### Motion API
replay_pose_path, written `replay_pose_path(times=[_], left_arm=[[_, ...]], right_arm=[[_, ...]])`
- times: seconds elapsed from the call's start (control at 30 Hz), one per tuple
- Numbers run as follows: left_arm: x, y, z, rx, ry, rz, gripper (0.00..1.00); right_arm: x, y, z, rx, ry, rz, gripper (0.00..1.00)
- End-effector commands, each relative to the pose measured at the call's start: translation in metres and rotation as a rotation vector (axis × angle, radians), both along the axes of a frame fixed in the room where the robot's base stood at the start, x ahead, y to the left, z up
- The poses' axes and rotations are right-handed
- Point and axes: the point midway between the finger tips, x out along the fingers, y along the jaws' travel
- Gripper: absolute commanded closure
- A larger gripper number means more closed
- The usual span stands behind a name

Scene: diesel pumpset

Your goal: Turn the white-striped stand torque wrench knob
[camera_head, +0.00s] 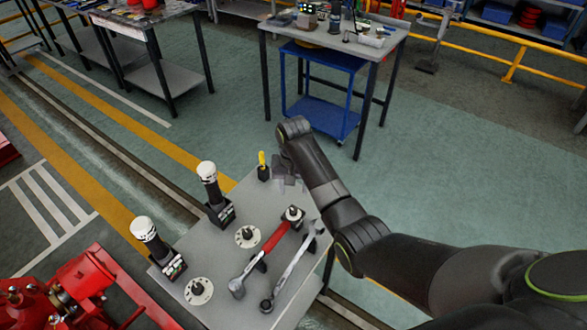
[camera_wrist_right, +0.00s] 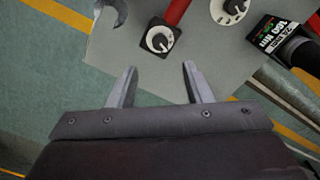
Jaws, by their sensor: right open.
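The stand knob (camera_head: 293,214) is black on a square dark base with a pale ring, at the far end of the red-handled torque wrench (camera_head: 272,240). In the right wrist view the knob (camera_wrist_right: 160,38) shows just beyond the fingertips, between their lines, with a pale mark on it. My right gripper (camera_wrist_right: 159,66) is open and empty, pointing at the table near the knob and apart from it. In the head view the right gripper (camera_head: 287,181) shows small and grey at the table's far edge. My left gripper is not in view.
Two round white dials (camera_head: 247,236) (camera_head: 199,290) lie on the grey table (camera_head: 225,265). Two black, white-topped tools (camera_head: 212,190) (camera_head: 157,245) stand along its left side. A steel wrench (camera_head: 290,270) lies right of the red one. A yellow-handled item (camera_head: 262,165) stands at the far corner.

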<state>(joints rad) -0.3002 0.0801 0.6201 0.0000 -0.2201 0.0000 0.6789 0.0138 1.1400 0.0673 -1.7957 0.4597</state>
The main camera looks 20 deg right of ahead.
Motion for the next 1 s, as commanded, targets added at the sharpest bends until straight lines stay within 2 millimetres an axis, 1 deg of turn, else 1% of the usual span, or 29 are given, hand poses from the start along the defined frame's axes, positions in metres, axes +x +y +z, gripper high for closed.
replay_pose_path(times=[0.03, 0.1, 0.2, 0.33, 0.53, 1.0], left_arm=[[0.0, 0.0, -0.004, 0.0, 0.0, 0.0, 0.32], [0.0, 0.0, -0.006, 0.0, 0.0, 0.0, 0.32], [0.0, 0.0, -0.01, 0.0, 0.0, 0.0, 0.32], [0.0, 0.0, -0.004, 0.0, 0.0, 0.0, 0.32], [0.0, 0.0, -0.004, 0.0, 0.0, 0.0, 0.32], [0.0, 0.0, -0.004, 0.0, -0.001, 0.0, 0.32]], right_arm=[[0.001, 0.0, 0.011, 0.0, -0.007, 0.0, 0.55], [0.002, 0.0, 0.026, 0.001, -0.008, 0.0, 0.55], [0.001, -0.001, 0.045, -0.001, -0.007, -0.001, 0.55], [0.001, -0.001, 0.064, -0.001, -0.004, -0.001, 0.55], [0.0, 0.0, 0.073, 0.0, -0.001, -0.001, 0.55], [0.0, -0.001, 0.072, 0.0, -0.001, -0.001, 0.55]])
